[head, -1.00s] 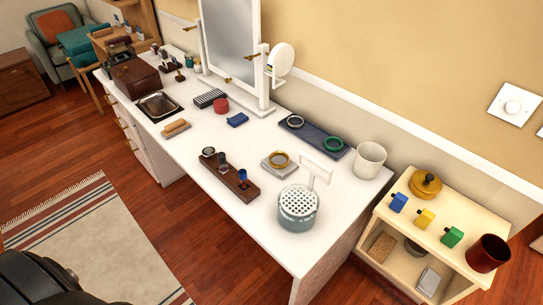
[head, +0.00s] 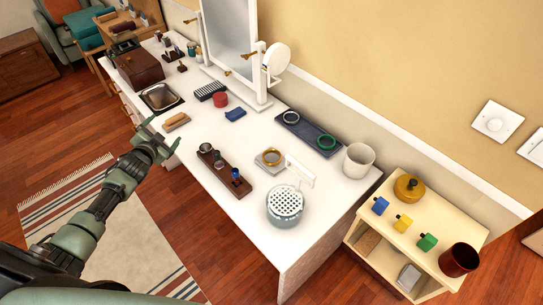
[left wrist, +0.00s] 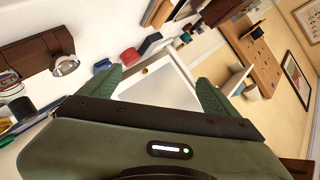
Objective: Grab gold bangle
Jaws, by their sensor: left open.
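The gold bangle (head: 272,156) lies on a small grey pad (head: 262,166) on the white dresser top, right of the wooden watch stand. A white handled piece partly overlaps the pad's right side in the head view. My left gripper (head: 162,134) is open and empty near the dresser's front edge, well to the left of the bangle. Its two fingers are spread in the left wrist view (left wrist: 157,88). My right gripper is not in view.
The watch stand (head: 225,172) lies between my left gripper and the bangle. A perforated round container (head: 285,206) stands in front of the bangle. A blue tray (head: 309,134) with two rings and a white cup (head: 360,160) are behind it. A mirror (head: 230,40) stands farther back.

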